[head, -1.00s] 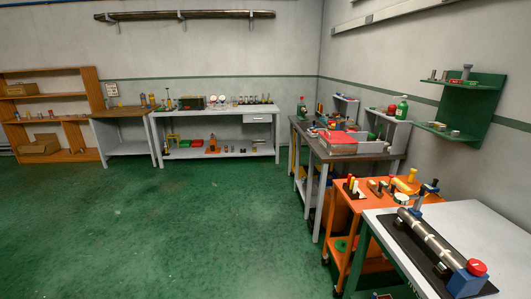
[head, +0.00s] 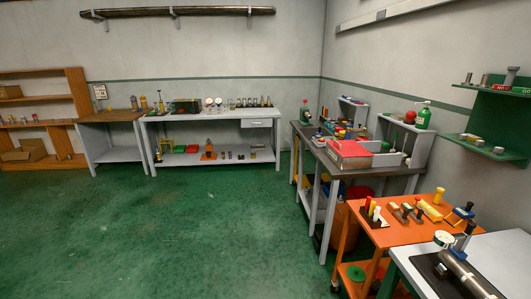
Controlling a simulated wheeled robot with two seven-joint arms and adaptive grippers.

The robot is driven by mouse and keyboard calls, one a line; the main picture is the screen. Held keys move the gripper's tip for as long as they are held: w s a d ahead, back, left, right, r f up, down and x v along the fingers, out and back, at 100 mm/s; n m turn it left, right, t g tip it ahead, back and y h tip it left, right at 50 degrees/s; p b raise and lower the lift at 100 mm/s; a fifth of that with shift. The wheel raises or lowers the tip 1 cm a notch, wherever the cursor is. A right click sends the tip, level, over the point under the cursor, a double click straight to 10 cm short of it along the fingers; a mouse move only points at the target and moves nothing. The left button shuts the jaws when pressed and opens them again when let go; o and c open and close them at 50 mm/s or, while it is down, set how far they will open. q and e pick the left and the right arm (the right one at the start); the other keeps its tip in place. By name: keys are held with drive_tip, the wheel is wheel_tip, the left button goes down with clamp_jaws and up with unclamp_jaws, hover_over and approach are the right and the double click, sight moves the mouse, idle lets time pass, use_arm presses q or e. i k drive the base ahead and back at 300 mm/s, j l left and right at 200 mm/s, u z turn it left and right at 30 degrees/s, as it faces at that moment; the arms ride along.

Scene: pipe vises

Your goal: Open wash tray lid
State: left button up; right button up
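The wash tray appears to be the grey box (head: 372,160) on the dark-topped workbench (head: 325,144) at the right wall. A red panel (head: 350,149), which looks like its lid, covers the left part of its top; whether it is shut or raised is too small to tell. Neither of my grippers shows in the head view, so I cannot see what they hold.
An orange cart (head: 402,231) with tools and a grey table (head: 492,257) bearing a pipe vise (head: 462,272) stand at the near right. A long grey bench (head: 213,115) stands along the back wall. The green floor (head: 190,225) in the middle is clear.

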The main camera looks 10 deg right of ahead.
sight(346, 148)
drive_tip(key=i, duration=1.55)
drive_tip(key=i+z, duration=0.15)
drive_tip(key=i, duration=0.25)
drive_tip(key=i+j+z, duration=0.2)
drive_tip(key=i, duration=0.2)
drive_tip(key=i+j+z, duration=0.15)
drive_tip(key=i+z, duration=0.2)
drive_tip(key=i+j+z, duration=0.2)
drive_tip(key=i+z, duration=0.15)
drive_tip(key=i+j+z, duration=0.45)
drive_tip(key=i+j, duration=0.2)
drive_tip(key=j, duration=0.15)
